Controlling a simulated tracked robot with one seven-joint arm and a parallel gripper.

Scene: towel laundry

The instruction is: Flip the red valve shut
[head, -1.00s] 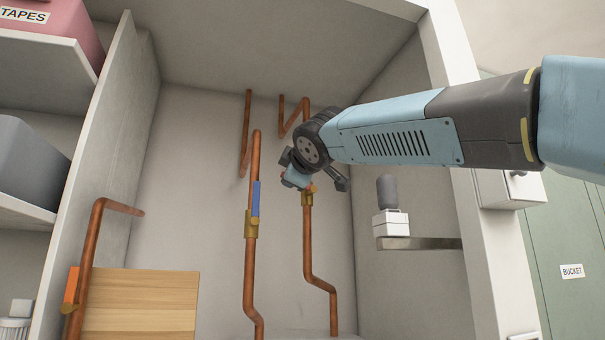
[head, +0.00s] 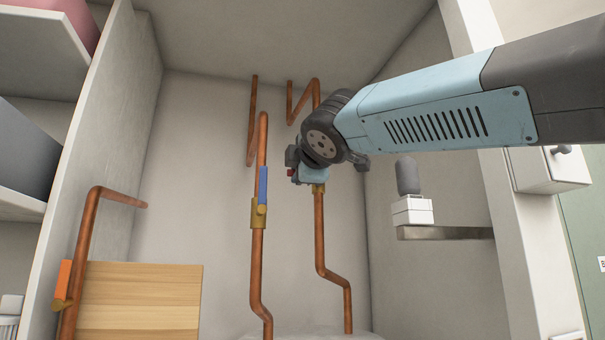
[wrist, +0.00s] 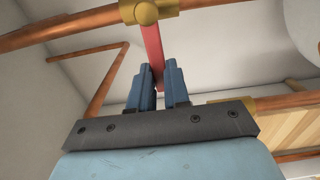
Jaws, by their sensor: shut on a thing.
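The red valve lever (wrist: 153,50) extends from a brass valve body (wrist: 145,12) on a copper pipe, and it lies across the pipe in the wrist view. My gripper (wrist: 161,75) is shut on the lever, with one blue finger on each side of it. In the head view my gripper (head: 298,167) is at the right-hand valve pipe (head: 319,235), just above its brass body (head: 319,188). Only a small red spot (head: 290,172) shows there; my wrist hides most of the lever.
A blue-handled valve (head: 263,187) stands on the pipe close to the left. An orange-handled valve (head: 63,281) is at far left, by a wooden board (head: 140,302). A white fixture with a grey top (head: 410,190) is on the right. Cabinet walls enclose both sides.

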